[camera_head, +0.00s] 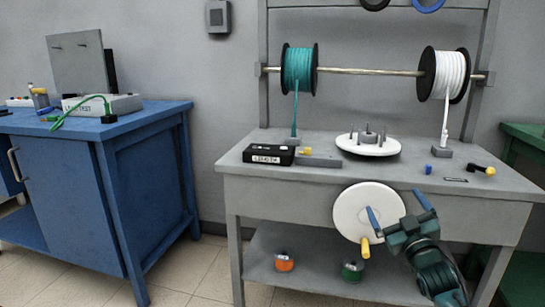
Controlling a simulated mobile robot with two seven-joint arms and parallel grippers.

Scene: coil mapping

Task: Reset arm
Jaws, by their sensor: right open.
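My right gripper (398,208) is in front of the grey workbench (270,182), at its front edge on the right. Its two blue-tipped fingers are spread apart with nothing between them. A white disc (350,205) with a yellow handle (365,247) stands upright at the bench front, just left of and partly behind the gripper. I cannot tell whether the left finger touches the disc. My left gripper is not in view.
A teal spool (298,68) and a white spool (451,74) hang on a rod above the bench. A white turntable (362,147) and a black labelled box (268,154) stand on top. Orange (284,262) and green (352,271) items sit on the lower shelf. A blue cabinet (70,190) is left.

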